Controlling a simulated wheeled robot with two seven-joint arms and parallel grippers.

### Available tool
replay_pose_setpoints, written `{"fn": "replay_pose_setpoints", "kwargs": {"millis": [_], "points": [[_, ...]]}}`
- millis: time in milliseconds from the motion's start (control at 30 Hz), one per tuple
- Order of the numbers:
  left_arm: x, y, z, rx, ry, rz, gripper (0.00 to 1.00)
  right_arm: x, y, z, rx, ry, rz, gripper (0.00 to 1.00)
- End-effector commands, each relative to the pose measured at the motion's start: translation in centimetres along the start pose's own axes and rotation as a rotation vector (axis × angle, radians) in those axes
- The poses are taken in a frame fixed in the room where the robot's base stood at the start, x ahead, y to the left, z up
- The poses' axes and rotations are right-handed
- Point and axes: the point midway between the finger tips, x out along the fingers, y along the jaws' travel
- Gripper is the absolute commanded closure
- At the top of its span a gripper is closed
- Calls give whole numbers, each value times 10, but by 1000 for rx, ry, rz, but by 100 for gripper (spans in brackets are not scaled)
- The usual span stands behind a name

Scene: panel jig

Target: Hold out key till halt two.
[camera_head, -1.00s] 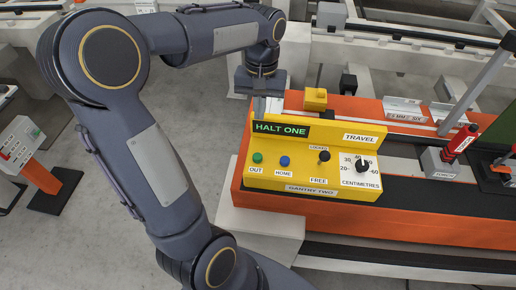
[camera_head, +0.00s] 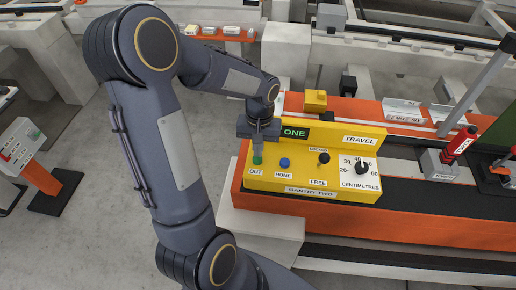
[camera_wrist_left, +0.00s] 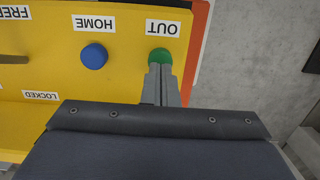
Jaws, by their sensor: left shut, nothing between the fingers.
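The yellow GANTRY TWO control box (camera_head: 300,175) stands on the orange bench. Its green OUT key (camera_head: 257,161) is at the left, with the blue HOME key (camera_head: 284,162) beside it. My left gripper (camera_head: 257,155) is shut and empty, fingers pointing down at the OUT key. In the left wrist view its fingertips (camera_wrist_left: 160,72) overlap the green OUT key (camera_wrist_left: 160,56); I cannot tell whether the key is pressed in. The display (camera_head: 296,133) shows ONE in green; its left part is hidden behind the gripper. My right gripper is not in view.
A black lever (camera_head: 323,157) stands between LOCKED and FREE. A TRAVEL dial (camera_head: 362,167) marked in centimetres is at the box's right. A red clamp-like tool (camera_head: 463,139) stands farther right. Another pedestal with buttons (camera_head: 22,145) is at far left.

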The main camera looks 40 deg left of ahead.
Motion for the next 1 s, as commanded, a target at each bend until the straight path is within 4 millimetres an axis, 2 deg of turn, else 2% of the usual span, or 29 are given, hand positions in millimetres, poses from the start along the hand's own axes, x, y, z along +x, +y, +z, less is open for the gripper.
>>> {"fn": "replay_pose_setpoints", "kwargs": {"millis": [133, 467, 700, 1000], "points": [[7, 0, 0, 0, -1, 0, 100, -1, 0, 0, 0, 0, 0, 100], [8, 0, 0, 0, 0, 0, 100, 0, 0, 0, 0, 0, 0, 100], [33, 0, -1, 0, 0, 0, 100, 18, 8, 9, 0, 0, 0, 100], [34, -1, 1, -1, -10, -2, 100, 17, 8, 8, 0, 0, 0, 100]]}}
